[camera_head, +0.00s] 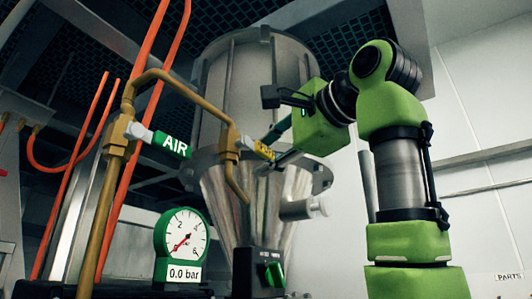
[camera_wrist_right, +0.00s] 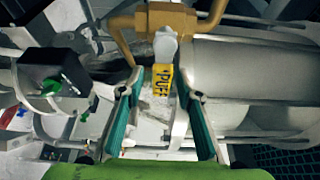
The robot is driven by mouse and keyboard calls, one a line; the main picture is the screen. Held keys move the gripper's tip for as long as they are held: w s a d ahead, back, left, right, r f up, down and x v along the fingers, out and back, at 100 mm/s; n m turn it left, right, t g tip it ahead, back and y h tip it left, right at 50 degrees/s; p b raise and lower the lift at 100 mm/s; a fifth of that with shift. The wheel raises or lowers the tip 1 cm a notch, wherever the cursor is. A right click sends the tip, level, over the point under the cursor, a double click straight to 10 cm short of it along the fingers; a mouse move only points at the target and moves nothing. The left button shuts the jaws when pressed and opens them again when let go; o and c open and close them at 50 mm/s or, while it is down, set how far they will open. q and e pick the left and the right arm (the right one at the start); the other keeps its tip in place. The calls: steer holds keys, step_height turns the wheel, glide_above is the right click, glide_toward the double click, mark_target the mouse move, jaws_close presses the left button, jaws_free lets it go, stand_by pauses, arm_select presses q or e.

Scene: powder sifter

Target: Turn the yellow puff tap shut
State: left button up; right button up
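The yellow puff tap (camera_head: 263,150) sits on the brass pipe in front of the steel hopper, its lever pointing right and slightly down. In the right wrist view the tap's yellow lever (camera_wrist_right: 161,82), marked PUFF, points toward me from the brass fitting. My right gripper (camera_head: 264,157) is at the lever, with one finger above it and one below in the head view. In the right wrist view the gripper (camera_wrist_right: 160,80) is open, its teal fingers on either side of the lever with gaps showing. My left gripper is not in view.
A green AIR tap (camera_head: 170,144) sits on the brass pipe (camera_head: 101,200) to the left. A gauge (camera_head: 186,233) reading 0.0 bar and a black box with a green knob (camera_head: 273,272) stand below. The steel hopper (camera_head: 246,90) is close behind the tap.

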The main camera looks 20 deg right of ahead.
steer(key=shift+s, duration=0.1)
steer(key=shift+s+r, duration=0.1)
steer(key=shift+s, duration=0.25)
steer(key=v, duration=1.1)
steer(key=shift+d, duration=0.2)
